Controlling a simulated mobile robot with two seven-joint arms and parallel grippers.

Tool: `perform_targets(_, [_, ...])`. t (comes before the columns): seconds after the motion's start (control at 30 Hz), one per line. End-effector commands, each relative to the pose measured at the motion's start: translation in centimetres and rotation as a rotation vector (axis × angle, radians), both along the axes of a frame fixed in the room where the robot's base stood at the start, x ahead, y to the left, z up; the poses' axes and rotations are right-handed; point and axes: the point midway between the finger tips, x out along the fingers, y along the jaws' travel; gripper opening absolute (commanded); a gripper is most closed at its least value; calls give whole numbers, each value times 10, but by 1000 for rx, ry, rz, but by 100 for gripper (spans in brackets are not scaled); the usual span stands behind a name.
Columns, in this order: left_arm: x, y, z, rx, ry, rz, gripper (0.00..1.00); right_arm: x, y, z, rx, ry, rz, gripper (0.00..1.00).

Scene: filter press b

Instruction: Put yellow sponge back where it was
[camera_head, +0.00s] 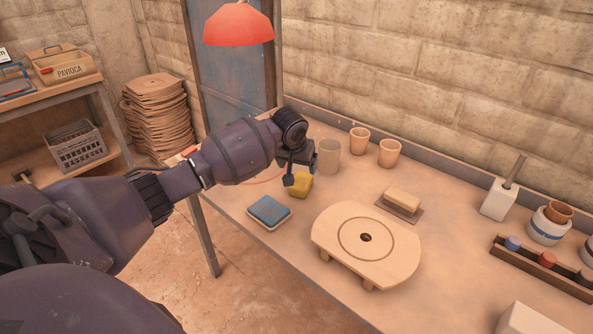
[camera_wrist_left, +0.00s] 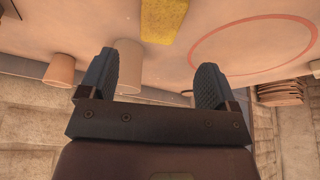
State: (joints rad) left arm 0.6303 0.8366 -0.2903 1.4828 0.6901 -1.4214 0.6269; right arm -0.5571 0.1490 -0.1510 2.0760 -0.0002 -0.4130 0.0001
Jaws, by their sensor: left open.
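The yellow sponge (camera_head: 299,186) lies on the table, just right of the blue pad. In the left wrist view, the yellow sponge (camera_wrist_left: 165,20) is at the top edge and partly cut off. The open, empty left gripper (camera_wrist_left: 156,72) has its fingertips short of the sponge, with a gap between. A thin red ring (camera_wrist_left: 190,52) is drawn on the table beside the sponge, which lies outside it. My right gripper is not in view.
Nearby stand a grey-beige cup (camera_head: 329,157) and two terracotta cups (camera_head: 359,141). A red lamp (camera_head: 239,25) hangs above.

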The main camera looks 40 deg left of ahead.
Motion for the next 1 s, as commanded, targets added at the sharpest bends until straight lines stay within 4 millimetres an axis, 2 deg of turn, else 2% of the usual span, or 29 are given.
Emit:
perform_targets(0.03, [-3,-1,10,0,-4,1,83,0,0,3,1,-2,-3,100])
perform_targets(0.23, [-8,-2,21,0,0,1,83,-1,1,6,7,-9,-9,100])
perform_targets(1.0, [-9,-3,22,-1,2,0,83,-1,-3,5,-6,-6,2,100])
